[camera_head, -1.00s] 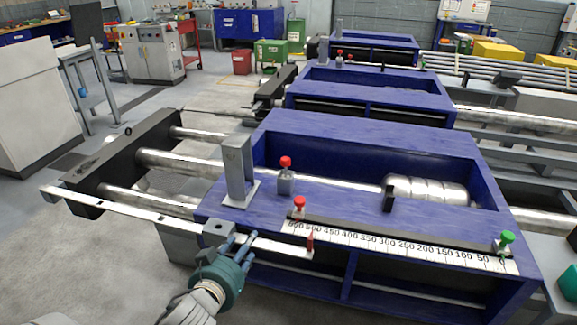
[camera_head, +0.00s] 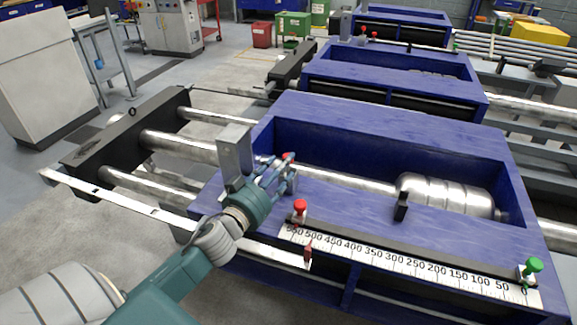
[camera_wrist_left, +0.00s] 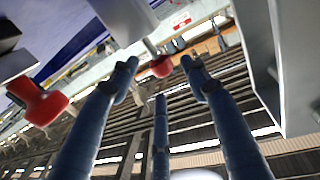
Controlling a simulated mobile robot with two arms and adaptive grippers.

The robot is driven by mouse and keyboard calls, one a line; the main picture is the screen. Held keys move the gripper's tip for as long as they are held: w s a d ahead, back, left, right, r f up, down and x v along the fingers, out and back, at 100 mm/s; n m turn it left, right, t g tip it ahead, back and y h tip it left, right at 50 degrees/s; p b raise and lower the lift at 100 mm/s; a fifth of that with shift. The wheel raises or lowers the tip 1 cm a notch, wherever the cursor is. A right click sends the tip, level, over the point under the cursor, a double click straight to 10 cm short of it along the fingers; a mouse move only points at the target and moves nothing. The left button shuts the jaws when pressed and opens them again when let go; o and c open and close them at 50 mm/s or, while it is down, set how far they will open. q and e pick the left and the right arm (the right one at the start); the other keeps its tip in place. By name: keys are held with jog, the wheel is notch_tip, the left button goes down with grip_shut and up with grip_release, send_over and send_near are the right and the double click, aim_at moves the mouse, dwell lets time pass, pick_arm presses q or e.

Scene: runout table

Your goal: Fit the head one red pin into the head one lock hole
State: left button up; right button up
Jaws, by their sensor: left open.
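A red-topped pin (camera_head: 287,156) stands on the near blue head, by the upright grey post; my gripper largely covers it. My left gripper (camera_head: 284,163) is open, with its blue fingers close around this red top. In the left wrist view the red top (camera_wrist_left: 161,66) shows just beyond and between the spread fingertips (camera_wrist_left: 160,75); I see no grip on it. A second red-topped pin (camera_head: 299,207) stands at the left end of the scale, and likely shows in the left wrist view (camera_wrist_left: 38,102). I cannot make out the lock hole. My right gripper is not in view.
The grey post (camera_head: 236,160) stands close beside my left gripper. The near blue head (camera_head: 340,205) carries a white scale (camera_head: 400,262) and a green-topped pin (camera_head: 531,267). A flat rail (camera_head: 130,206) runs under my arm. Further blue heads stand behind.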

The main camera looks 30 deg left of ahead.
pick_arm(q)
jog(key=w, duration=0.3)
jog(key=w+p, duration=0.1)
jog(key=shift+w+a, duration=0.3)
jog(key=shift+a, duration=0.1)
jog(key=shift+w, duration=0.15)
jog(key=shift+c, duration=1.3)
jog(key=c, duration=0.9)
grip_shut()
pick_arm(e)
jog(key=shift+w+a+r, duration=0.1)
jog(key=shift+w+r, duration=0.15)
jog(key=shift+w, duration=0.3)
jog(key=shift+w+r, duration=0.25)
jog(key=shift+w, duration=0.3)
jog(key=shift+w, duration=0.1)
